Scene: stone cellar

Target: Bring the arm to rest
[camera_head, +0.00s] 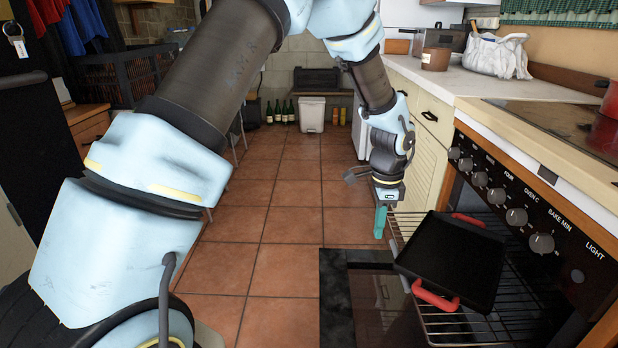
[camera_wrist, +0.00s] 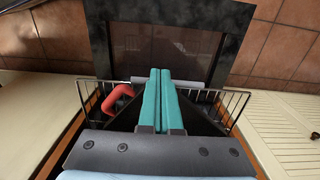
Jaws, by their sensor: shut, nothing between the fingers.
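My gripper (camera_head: 381,221) points down at the left edge of the pulled-out oven rack, with its two teal fingers shut together and nothing between them. In the wrist view the shut fingers (camera_wrist: 160,76) show in the middle, above the rack and part of the pan. My light blue arm reaches from the lower left across the top of the head view and bends down to the gripper.
A black pan (camera_head: 453,262) with red handles sits on the oven rack (camera_head: 408,226). The oven door (camera_head: 345,300) hangs open, low over the tiled floor. The counter (camera_head: 462,84) and stove stand at right. The floor (camera_head: 268,215) at centre is clear; a white bin (camera_head: 311,114) stands far back.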

